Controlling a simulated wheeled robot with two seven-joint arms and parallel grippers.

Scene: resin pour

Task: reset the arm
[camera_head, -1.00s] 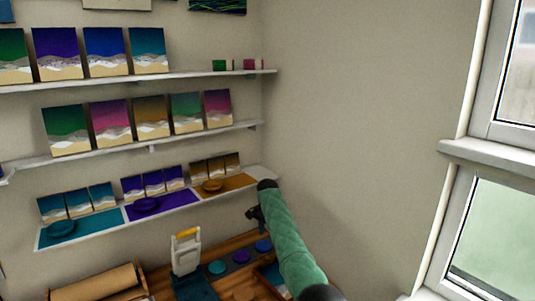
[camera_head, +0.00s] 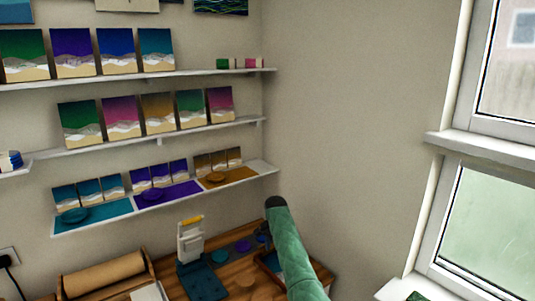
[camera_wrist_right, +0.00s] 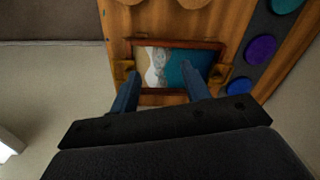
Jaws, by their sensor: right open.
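My right arm, in a green sleeve, comes up from the bottom of the head view. Its right gripper (camera_head: 262,238) is small and dark there, hanging above the workbench. In the right wrist view the right gripper (camera_wrist_right: 160,88) is open, its two blue-grey fingers apart and nothing held between them. Beyond the fingertips lies a wood-framed seascape panel (camera_wrist_right: 172,62), with sand, white foam and teal areas. I cannot tell the exact gap between the fingers and the frame. My left gripper is not in view.
The wooden workbench (camera_head: 232,282) holds a brown paper roll (camera_head: 104,274), a white upright device with a yellow top (camera_head: 190,240) and a dark strip with coloured discs (camera_head: 219,257). Wall shelves (camera_head: 160,140) with seascapes are at left, windows at right. The wall between is clear.

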